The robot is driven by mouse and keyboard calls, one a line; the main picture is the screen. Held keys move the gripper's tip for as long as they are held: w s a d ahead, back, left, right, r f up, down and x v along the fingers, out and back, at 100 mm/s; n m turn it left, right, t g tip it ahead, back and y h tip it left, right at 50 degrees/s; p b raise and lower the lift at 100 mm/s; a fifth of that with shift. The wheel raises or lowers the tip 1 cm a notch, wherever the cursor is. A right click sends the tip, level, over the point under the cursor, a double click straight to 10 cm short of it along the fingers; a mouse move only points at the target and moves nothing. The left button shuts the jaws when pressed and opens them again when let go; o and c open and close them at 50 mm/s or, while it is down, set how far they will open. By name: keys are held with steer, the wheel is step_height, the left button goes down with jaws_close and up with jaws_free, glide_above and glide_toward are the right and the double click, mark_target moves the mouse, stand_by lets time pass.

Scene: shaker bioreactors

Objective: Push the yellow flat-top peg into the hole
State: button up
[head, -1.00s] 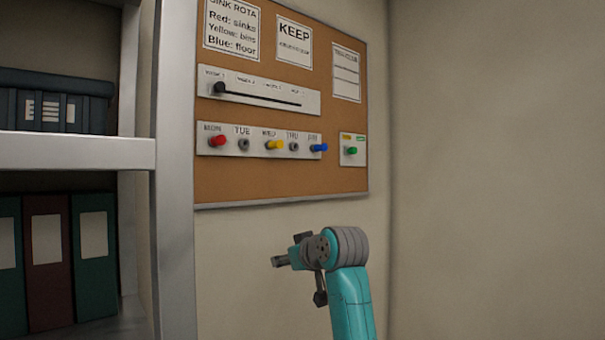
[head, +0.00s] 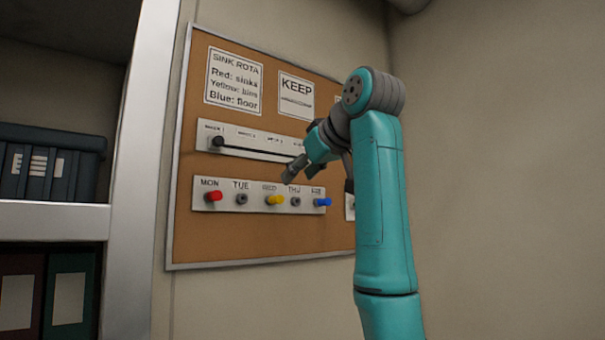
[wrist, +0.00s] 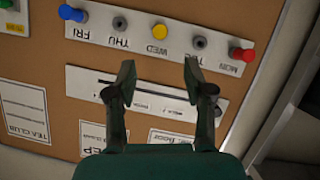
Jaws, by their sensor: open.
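The yellow peg (head: 274,200) sticks out of the day strip (head: 258,208) under WED, between the dark empty-looking holes at TUE (head: 241,199) and THU (head: 295,202). It also shows in the wrist view (wrist: 159,32), upside down, ahead of my gripper and roughly between the fingertips' directions. My gripper (wrist: 160,78) is open and empty, its two fingers spread in front of the slider strip. In the head view my gripper (head: 290,172) is in front of the board, above and right of the yellow peg, apart from it. How deep the peg sits cannot be told.
A red peg (head: 213,196) is at MON and a blue peg (head: 322,202) at FRI. A green peg (wrist: 17,4) is at the wrist view's corner. A slider strip (head: 230,143) runs above. A metal shelf post (head: 150,160) stands left of the corkboard (head: 230,245).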

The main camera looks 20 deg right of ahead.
mark_target(280, 196)
steer(key=x, duration=1)
steer(key=shift+w+f, duration=0.1)
steer(key=shift+w, duration=0.1)
jaws_close()
steer(key=shift+s, duration=0.35)
steer(key=shift+s+d, duration=0.15)
steer(key=shift+s, duration=0.1)
steer(key=shift+s+d, duration=0.25)
steer(key=shift+s, duration=0.55)
stand_by(0.3)
steer(key=shift+s+d, duration=0.2)
steer(key=shift+s, duration=0.45)
steer(key=shift+s+d, duration=0.2)
steer(key=shift+s, duration=0.45)
